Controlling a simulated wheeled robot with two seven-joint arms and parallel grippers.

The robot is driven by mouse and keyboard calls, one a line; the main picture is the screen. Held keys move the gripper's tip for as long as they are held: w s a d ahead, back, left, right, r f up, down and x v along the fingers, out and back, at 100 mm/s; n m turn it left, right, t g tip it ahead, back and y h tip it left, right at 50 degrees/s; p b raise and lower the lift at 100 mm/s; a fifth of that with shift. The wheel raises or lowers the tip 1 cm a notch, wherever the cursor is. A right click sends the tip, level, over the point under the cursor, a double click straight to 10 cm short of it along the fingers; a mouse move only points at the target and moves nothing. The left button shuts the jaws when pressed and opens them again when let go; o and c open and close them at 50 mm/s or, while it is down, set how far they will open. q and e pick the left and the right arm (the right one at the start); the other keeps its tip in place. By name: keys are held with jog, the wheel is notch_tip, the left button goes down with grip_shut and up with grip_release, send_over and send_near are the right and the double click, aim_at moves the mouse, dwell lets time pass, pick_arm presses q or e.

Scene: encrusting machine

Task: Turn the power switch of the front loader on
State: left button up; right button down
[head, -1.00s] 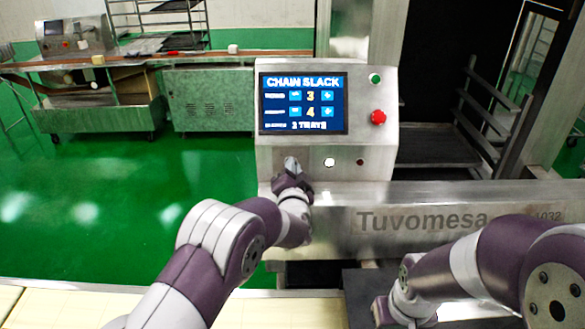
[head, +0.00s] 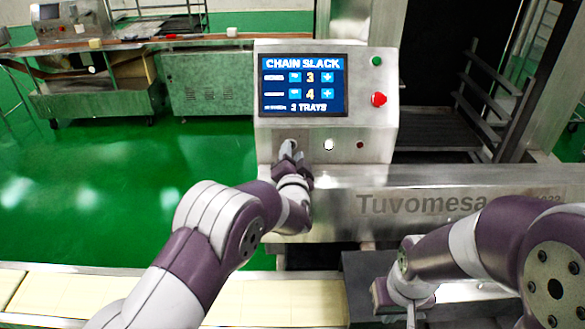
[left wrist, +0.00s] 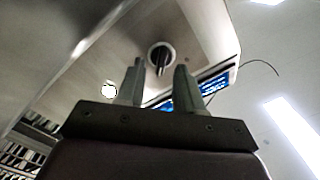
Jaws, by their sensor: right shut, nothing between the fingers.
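The front loader's control panel (head: 326,130) is a steel box with a screen reading CHAIN SLACK. The power switch (left wrist: 161,57), a dark rotary knob in a round collar, shows in the left wrist view, just beyond and between my left gripper's fingertips. My left gripper (left wrist: 158,75) is open, its two fingers apart with the knob's grip between them in the picture; I cannot tell whether they touch it. In the head view my left gripper (head: 289,150) is at the panel's lower left and hides the switch. My right gripper (head: 410,314) is low at the right, shut and empty.
A green button (head: 376,61), a red button (head: 379,99), a white light (head: 328,145) and a small dark red light (head: 360,145) are on the panel. A steel beam marked Tuvomesa (head: 430,205) runs below. A cream conveyor (head: 270,301) lies in front.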

pick_arm(q)
jog(key=s+b, duration=0.2)
jog(key=s, duration=0.9)
jog(key=shift+s, duration=0.3)
